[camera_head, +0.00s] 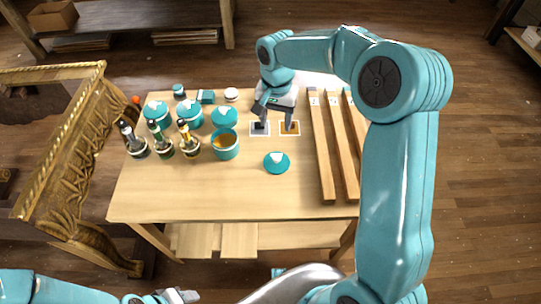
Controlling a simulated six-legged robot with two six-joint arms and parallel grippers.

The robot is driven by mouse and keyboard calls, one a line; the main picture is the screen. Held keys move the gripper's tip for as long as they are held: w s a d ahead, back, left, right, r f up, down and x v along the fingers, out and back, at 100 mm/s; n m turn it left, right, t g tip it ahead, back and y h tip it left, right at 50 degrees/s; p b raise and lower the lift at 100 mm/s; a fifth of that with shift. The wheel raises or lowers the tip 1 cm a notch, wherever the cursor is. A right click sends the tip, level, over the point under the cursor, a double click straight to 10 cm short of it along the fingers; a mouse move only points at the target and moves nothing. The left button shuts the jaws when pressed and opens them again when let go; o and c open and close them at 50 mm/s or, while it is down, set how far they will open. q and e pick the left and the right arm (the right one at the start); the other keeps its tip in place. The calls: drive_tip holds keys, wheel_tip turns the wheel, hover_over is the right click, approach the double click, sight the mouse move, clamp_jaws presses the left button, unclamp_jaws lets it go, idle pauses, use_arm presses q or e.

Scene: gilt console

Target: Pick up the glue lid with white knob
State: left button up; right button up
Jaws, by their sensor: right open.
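A loose teal glue lid with a white knob (276,163) lies on the wooden table, right of an open teal pot (226,152) holding amber glue. Several other teal pots stand at the back left with similar white-knobbed lids on, such as one lidded pot (224,118). My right gripper (275,118) is open and empty, pointing down behind the loose lid, apart from it, over two small square cards. My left gripper (174,297) is at the bottom edge, in front of the table and far from the lid. Its jaws are too small and cut off to read.
Several bottles or brushes with dark bases (163,146) stand at the table's left. Long wooden strips (322,150) lie at the right, partly behind my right arm. A carved gilt console (75,170) stands left of the table. The table's front (215,200) is clear.

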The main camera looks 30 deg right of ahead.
hover_over(277, 158)
wheel_tip(277, 158, down, 12)
drive_tip(key=shift+r+b, duration=0.25)
drive_tip(key=shift+b, duration=0.05)
wheel_tip(277, 158, down, 5)
drive_tip(key=shift+r, duration=0.15)
drive_tip(key=shift+c, duration=0.3)
clamp_jaws()
